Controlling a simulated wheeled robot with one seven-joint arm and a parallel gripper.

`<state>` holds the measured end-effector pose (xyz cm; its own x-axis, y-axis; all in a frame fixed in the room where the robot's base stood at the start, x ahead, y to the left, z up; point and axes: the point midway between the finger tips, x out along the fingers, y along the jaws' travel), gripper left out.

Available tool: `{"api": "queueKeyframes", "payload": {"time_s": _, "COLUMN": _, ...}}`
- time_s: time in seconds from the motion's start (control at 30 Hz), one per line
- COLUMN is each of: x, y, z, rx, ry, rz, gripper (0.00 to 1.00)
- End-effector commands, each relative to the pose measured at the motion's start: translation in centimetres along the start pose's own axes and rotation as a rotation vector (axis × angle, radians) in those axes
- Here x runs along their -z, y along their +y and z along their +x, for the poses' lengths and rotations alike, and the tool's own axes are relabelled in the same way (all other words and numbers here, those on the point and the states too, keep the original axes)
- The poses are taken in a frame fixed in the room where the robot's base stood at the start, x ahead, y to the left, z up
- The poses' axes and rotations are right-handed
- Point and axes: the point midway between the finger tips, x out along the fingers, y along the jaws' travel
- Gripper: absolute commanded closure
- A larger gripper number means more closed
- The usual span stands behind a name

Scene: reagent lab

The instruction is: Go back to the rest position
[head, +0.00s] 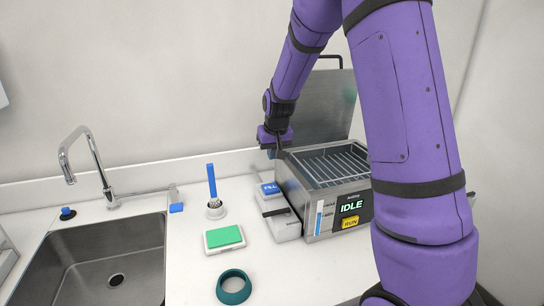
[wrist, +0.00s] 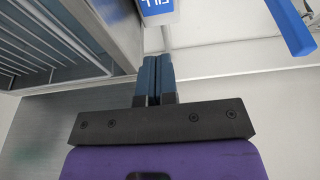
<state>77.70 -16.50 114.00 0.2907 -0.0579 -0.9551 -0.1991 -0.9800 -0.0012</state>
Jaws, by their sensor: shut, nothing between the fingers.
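My gripper (wrist: 153,80) is shut and empty, its blue fingers pressed together in the wrist view. In the head view, my purple arm reaches over the counter and the gripper hangs at the left rear corner of the metal bath. The fingertips are mostly hidden there. The bath (head: 318,172) is an open steel box with a wire rack inside, a raised lid and a display reading IDLE. In the wrist view, part of the bath (wrist: 118,30) lies at the upper left of the fingers.
A white box with a blue label (head: 270,189) stands left of the bath. A blue-handled brush (head: 212,182), a green-topped block (head: 224,237) and a teal ring (head: 233,287) stand on the counter. A sink (head: 105,265) with a tap (head: 88,165) is at left.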

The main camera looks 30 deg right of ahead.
Motion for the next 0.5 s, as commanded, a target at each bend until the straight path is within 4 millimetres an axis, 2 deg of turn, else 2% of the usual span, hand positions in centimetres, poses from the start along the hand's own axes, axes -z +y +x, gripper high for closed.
{"api": "queueKeyframes", "payload": {"time_s": 0.37, "x": 0.02, "y": 0.00, "z": 0.01, "rx": 0.000, "ry": 0.000, "rz": 0.000, "gripper": 1.00}}
{"api": "queueKeyframes", "payload": {"time_s": 0.5, "x": -0.26, "y": -0.19, "z": -0.94, "rx": 0.006, "ry": 0.005, "rz": -0.002, "gripper": 1.00}}
